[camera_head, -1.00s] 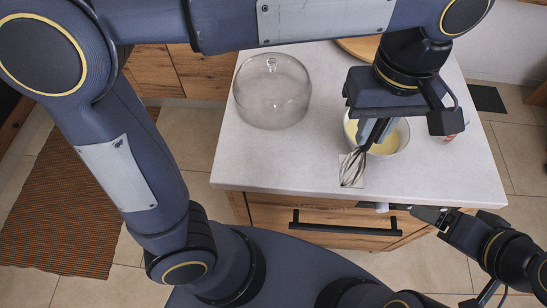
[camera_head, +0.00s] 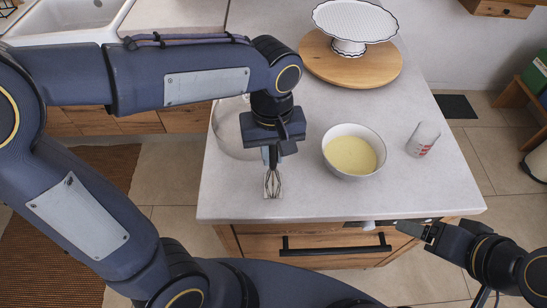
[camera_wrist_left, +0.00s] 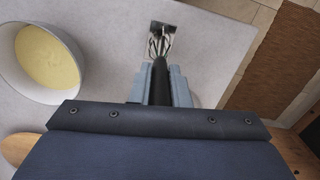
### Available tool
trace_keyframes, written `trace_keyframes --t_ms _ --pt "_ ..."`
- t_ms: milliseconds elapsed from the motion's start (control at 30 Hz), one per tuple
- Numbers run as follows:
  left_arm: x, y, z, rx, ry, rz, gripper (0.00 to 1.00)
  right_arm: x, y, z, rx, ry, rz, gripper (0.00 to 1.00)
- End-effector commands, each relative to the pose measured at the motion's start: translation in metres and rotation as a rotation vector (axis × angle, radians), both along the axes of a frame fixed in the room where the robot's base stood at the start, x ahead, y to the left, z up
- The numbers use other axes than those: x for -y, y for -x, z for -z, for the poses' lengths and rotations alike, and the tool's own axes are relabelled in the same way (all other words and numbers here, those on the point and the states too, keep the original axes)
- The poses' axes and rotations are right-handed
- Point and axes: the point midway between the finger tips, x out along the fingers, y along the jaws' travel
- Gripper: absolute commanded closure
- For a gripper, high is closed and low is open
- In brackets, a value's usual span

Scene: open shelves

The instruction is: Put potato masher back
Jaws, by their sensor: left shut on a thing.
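My left gripper (camera_head: 272,152) is shut on the potato masher (camera_head: 272,184), which has a dark handle, curved metal wires and a small square plate. The masher hangs roughly upright, plate down, over the counter left of the bowl. In the left wrist view the masher (camera_wrist_left: 160,44) points away from between the fingers (camera_wrist_left: 160,88). Whether the plate touches the counter is unclear. The wooden drawer (camera_head: 310,258) with a black handle is below the counter's front edge; a narrow dark gap shows above its right part. My right gripper (camera_head: 416,230) is at that gap; its jaws are unclear.
A glass dome (camera_head: 226,130) is partly hidden behind my left gripper. A white cake stand (camera_head: 349,47) sits on a round wooden board (camera_head: 318,66) at the back.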

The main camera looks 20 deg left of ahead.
Motion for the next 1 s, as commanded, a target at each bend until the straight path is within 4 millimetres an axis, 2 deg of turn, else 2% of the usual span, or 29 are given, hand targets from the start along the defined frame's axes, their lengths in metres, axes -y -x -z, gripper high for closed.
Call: trace_keyframes --t_ms 33,167,567,600,767,1000 --pt "0.001 0.001 0.010 -0.005 -0.003 0.002 1.00 0.000 0.000 0.000 0.000 0.000 0.000 0.25" --pt "0.001 0.001 0.025 -0.003 -0.002 0.002 1.00 0.000 0.000 0.000 0.000 0.000 0.000 0.25" --pt "0.001 0.001 0.031 0.000 0.000 0.001 1.00 0.000 0.000 0.004 0.000 0.000 0.000 0.25" --pt "0.001 0.001 0.031 -0.001 0.000 0.001 0.83 0.000 0.000 0.004 0.000 0.000 0.000 0.25" --pt "0.001 0.001 0.030 -0.001 0.000 0.001 0.63 0.000 0.000 0.003 0.000 0.000 0.000 0.25" --pt "0.001 0.001 0.030 -0.001 0.000 0.001 0.63 0.000 0.000 0.003 0.000 0.000 0.000 0.25"
